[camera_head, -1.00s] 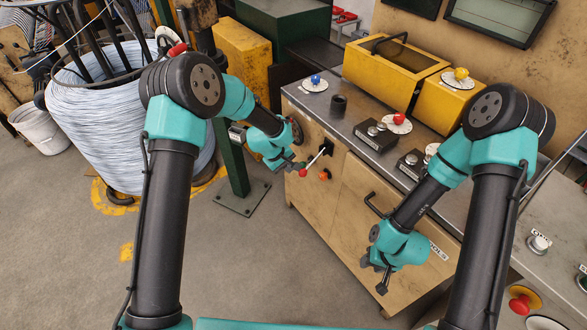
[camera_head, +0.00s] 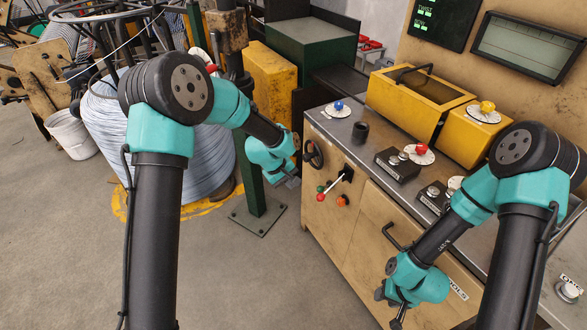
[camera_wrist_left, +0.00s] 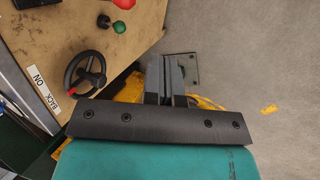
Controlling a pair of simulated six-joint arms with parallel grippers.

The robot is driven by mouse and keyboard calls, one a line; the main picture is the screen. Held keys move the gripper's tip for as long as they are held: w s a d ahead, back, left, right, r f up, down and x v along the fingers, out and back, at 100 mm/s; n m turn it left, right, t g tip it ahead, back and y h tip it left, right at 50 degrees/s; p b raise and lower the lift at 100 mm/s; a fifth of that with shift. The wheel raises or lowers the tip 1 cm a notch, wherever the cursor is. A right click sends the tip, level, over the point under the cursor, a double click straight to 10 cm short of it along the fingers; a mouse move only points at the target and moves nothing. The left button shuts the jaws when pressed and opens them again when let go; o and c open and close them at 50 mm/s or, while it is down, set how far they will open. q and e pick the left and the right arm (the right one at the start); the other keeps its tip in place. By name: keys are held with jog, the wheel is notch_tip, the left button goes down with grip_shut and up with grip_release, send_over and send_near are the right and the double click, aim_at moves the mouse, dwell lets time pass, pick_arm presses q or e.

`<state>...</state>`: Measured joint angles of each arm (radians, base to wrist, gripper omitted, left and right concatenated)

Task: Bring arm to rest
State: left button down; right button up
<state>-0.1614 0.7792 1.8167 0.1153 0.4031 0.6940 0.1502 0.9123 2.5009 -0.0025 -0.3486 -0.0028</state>
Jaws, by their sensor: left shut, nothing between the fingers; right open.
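My left gripper (camera_head: 291,181) hangs in the air left of the machine cabinet (camera_head: 345,215), apart from it. In the left wrist view its fingers (camera_wrist_left: 165,78) are together with nothing between them. My right gripper (camera_head: 390,308) points down in front of the cabinet near the lower right. Its jaws are small and partly hidden by its own wrist in the head view.
A lever with a red knob (camera_head: 320,197) and a black handwheel (camera_head: 313,153) stick out of the cabinet near my left gripper. A green post (camera_head: 251,185) and a large wire coil (camera_head: 212,165) stand to the left. Open grey floor lies in front.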

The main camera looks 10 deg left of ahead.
pick_arm(q)
jog(key=s+a+f+m, duration=0.2)
jog(key=s+f, duration=0.3)
jog(key=s, duration=0.4)
jog(key=s+a+f+m, duration=0.2)
jog(key=s+a+f, duration=0.3)
jog(key=s, duration=0.4)
jog(key=s+a+f+m+y, duration=0.1)
jog(key=s+a+f, duration=0.2)
jog(key=s+f, duration=0.3)
jog(key=s, duration=0.3)
jog(key=shift+a+f+m+g, duration=0.3)
jog(key=shift+f+m+g, duration=0.05)
jog(key=shift+m+g, duration=0.05)
